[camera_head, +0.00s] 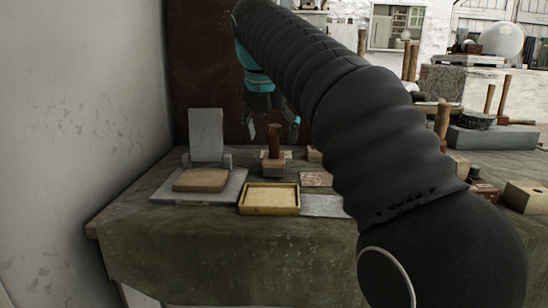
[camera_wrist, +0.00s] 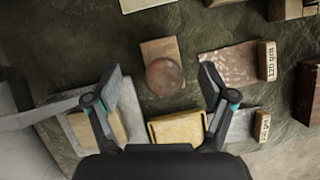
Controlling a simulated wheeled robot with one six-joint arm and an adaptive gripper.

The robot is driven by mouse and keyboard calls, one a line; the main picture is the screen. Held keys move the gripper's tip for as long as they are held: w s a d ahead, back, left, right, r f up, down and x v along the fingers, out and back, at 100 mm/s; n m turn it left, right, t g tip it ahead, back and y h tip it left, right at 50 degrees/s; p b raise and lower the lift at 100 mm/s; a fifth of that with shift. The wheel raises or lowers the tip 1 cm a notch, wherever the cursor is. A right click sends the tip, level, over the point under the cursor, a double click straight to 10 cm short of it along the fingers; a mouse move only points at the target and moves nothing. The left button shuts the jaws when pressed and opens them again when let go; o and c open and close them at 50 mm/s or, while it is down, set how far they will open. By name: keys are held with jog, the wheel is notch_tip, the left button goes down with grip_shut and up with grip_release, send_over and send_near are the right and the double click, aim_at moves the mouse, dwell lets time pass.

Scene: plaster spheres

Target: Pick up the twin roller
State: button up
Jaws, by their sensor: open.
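I cannot make out a twin roller for certain in either view. A tool with an upright dark wooden handle (camera_head: 274,138) stands on a block at the back of the bench. From above, in the wrist view, a round reddish-brown top (camera_wrist: 164,77) shows over a pale wooden block (camera_wrist: 158,47). My gripper (camera_head: 272,130) hangs above this tool, with its fingers spread to either side. In the wrist view my gripper (camera_wrist: 160,80) is open and empty, with the round top between its fingertips. Whether the fingers are level with the handle is unclear.
A yellow-rimmed tray (camera_head: 268,209) lies at the bench's front edge. A grey stand with an upright plate (camera_head: 206,135) is to its left. A speckled slab (camera_wrist: 228,62) and a block marked 120 grm (camera_wrist: 267,61) lie right of the tool. A wall (camera_head: 80,110) borders the left.

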aim_at(273, 145)
jog(key=shift+x, duration=2)
jog(key=shift+d, duration=0.1)
jog(key=c, duration=1.3)
jog(key=shift+c, duration=0.2)
jog(key=shift+r, duration=0.2)
jog(key=shift+r, duration=0.6)
notch_tip(273, 145, up, 3)
jog(key=shift+d+f, duration=0.1)
jog(key=s+d+r, duration=0.4)
jog(key=d+r, duration=0.2)
jog(key=d, duration=0.4)
jog(key=shift+s+d+r, duration=0.25)
jog(key=shift+d+r, duration=0.05)
jog(key=shift+r, duration=0.1)
